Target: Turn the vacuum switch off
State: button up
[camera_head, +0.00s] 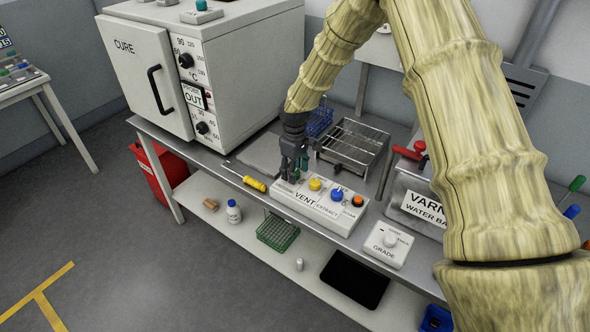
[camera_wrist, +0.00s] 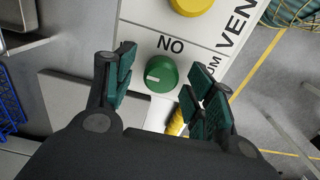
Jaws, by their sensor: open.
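The vacuum switch is a green round knob (camera_wrist: 161,75) with a white pointer mark on its left side in the wrist view. Letters reading "NO" in this view stand above it, and a label ending in "UM" is to its right. It sits on the white control panel (camera_wrist: 140,38), also seen in the head view (camera_head: 325,222). My gripper (camera_wrist: 157,78) is open, with its green-padded fingers on either side of the knob in the picture and gaps showing. In the head view, my gripper (camera_head: 292,170) hides the knob at the panel's left end.
A yellow knob (camera_head: 315,184), blue knob (camera_head: 337,194) and orange knob (camera_head: 358,201) share the panel. A yellow-handled screwdriver (camera_head: 254,184) lies left of it. The CURE oven (camera_head: 150,70), wire rack (camera_head: 352,142), water bath (camera_head: 415,193) and GRADE box (camera_head: 387,247) stand nearby.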

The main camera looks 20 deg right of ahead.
notch_tip(320, 180, up, 12)
dwell(0.6)
jog(key=shift+d, duration=0.1)
